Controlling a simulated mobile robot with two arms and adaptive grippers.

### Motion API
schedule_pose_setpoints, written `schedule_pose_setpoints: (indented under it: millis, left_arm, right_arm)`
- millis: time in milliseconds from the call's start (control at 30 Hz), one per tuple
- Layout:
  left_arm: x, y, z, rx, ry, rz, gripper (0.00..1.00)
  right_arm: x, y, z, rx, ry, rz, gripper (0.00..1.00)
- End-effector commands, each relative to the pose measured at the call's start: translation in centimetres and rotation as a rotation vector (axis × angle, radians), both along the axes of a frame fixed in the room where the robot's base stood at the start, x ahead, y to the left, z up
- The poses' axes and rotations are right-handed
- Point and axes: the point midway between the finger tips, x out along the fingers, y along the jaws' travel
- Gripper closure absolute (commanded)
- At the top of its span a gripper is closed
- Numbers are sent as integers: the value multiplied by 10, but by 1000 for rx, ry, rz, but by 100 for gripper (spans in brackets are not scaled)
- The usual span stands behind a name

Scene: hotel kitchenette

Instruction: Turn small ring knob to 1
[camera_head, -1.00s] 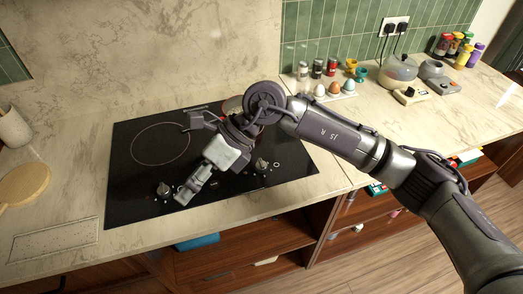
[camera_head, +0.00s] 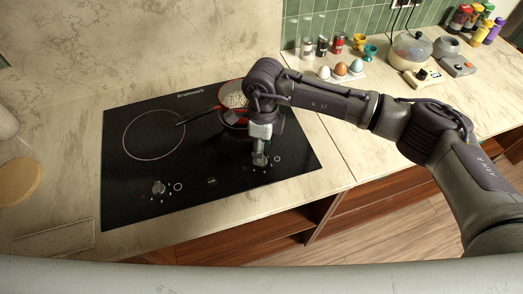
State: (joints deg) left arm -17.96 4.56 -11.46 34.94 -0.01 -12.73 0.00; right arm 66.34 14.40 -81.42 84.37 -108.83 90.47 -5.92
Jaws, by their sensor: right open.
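The black hob (camera_head: 200,183) is set in the marble counter. Its left knob (camera_head: 158,187) is in plain view near the front edge. The right knob, on the side of the smaller ring, is mostly hidden by my right gripper (camera_head: 260,157), so its setting cannot be read. My right gripper points down at that knob with open jaws; I cannot tell whether the fingers touch it. Printed marks (camera_head: 277,159) show beside it. A red pan (camera_head: 222,110) with pale contents stands at the back right of the hob, partly hidden by my right arm. My left gripper is not in view.
The large ring (camera_head: 154,135) on the left is empty. Several eggs (camera_head: 341,69), jars (camera_head: 322,44) and a glass kettle (camera_head: 411,48) stand on the counter at the back right. A round wooden board (camera_head: 18,180) lies at the left.

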Motion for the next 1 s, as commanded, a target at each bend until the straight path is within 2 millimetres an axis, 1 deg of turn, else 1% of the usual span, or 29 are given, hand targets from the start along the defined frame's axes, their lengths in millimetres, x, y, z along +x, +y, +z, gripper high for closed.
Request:
schedule_pose_setpoints:
  millis: [33, 100, 200, 367, 500, 600, 667, 700, 967, 1000]
  left_arm:
    - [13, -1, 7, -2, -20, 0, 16]
    - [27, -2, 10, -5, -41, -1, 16]
    - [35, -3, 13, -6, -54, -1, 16]
    - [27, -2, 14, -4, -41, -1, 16]
    - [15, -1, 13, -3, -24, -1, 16]
    - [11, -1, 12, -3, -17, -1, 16]
    - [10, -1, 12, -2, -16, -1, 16]
    - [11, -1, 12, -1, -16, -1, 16]
    - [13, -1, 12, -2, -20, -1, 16]
    - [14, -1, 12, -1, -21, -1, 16]
  right_arm:
    - [-2, 1, -7, 0, 4, 1, 39]
    - [-3, 1, -17, 0, 3, 0, 39]
    - [-3, 1, -28, 1, 2, 1, 39]
    - [-3, 2, -36, 2, 0, 2, 39]
    - [-3, 2, -37, 2, -1, 2, 39]
    - [-3, 2, -37, 2, -1, 2, 39]
    - [-3, 2, -37, 2, -1, 2, 47]
    - [-3, 2, -37, 2, -1, 2, 54]
    - [-3, 1, -37, 2, -1, 1, 97]
    - [-3, 1, -37, 2, -1, 1, 98]
